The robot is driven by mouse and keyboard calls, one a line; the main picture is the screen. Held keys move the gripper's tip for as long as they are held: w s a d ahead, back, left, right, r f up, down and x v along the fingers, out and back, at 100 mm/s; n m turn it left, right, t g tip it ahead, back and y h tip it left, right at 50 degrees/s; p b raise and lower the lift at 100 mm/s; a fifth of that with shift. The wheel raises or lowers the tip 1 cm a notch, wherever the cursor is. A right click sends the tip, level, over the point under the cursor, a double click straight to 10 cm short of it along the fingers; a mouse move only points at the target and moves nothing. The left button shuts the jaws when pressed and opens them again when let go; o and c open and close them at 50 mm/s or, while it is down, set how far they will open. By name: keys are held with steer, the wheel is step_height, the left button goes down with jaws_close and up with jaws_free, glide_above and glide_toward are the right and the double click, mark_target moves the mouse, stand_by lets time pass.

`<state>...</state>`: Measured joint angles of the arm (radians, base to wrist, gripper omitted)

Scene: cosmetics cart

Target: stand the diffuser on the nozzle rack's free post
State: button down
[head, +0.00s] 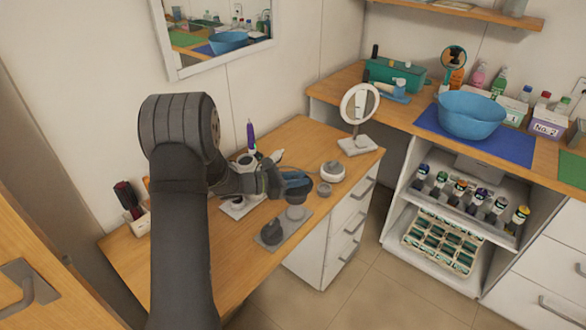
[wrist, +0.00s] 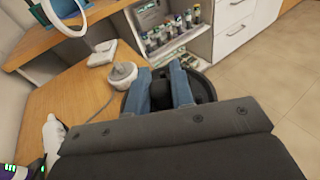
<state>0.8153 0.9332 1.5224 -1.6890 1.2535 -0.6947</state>
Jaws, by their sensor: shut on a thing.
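My gripper (head: 296,181) has blue fingers and hangs above the wooden desk, behind the nozzle rack in the head view. In the wrist view my gripper (wrist: 166,88) is shut on the diffuser (wrist: 202,92), a dark, wide, round piece that sticks out around the fingers. The nozzle rack (head: 285,230) is a grey plate near the desk's front edge. A dark nozzle (head: 272,233) stands on its near end. A light grey round piece (head: 295,212) stands at its far end; whether this is the free post I cannot tell.
A white stand with a purple-tipped tool (head: 250,136) is left. The desk's front left is clear.

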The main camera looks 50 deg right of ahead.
glide_above(297, 211)
steer(key=shift+f, duration=2.85)
steer(key=shift+f, duration=1.35)
steer(key=c, duration=1.2)
jaws_free()
steer(key=shift+o, duration=0.2)
steer(key=v, duration=1.7)
steer(key=shift+a, duration=0.2)
